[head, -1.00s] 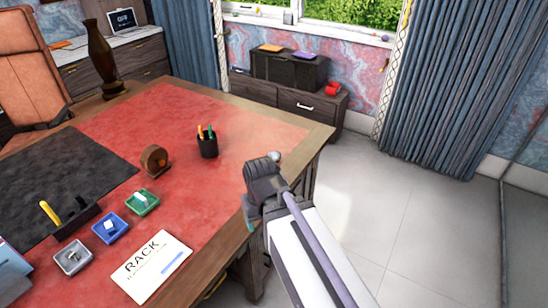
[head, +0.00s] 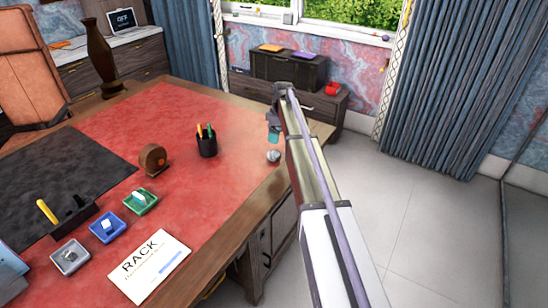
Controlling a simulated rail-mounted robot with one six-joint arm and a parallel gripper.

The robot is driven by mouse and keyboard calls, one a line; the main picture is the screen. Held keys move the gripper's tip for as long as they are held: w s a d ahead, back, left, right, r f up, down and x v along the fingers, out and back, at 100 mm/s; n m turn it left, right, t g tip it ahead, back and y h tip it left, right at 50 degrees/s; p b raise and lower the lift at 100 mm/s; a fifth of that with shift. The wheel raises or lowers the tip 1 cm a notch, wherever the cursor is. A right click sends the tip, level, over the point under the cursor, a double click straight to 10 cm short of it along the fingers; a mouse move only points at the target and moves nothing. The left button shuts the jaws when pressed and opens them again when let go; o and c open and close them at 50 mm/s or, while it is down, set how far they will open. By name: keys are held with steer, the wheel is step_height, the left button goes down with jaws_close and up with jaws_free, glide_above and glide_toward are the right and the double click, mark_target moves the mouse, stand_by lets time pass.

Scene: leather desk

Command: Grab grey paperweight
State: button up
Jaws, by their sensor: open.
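A small grey rounded object that looks like the grey paperweight (head: 273,157) sits on the red leather desk top (head: 225,190), near its right edge. My gripper (head: 273,135) hangs at the end of my outstretched arm, above and slightly beyond the paperweight in the head view. The gripper is open and holds nothing I can see. Its fingers are small and partly hidden, and its exact height above the desk cannot be told.
A black pen cup (head: 207,145) and a round brown object (head: 153,159) stand left of the paperweight. Green (head: 140,201), blue (head: 108,227) and grey (head: 70,256) trays and a RACK paper (head: 150,266) lie nearer.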

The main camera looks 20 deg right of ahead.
mark_target(275, 151)
steer(key=shift+s+a+r+n, duration=0.1)
steer(key=shift+s+n, duration=0.25)
steer(key=shift+n, duration=0.35)
steer(key=f+b, duration=1.1)
steer(key=shift+w+a+f, duration=0.1)
steer(key=shift+w+a, duration=0.25)
steer(key=shift+a, duration=0.05)
steer(key=shift+r, duration=0.2)
steer(key=c, duration=1.1)
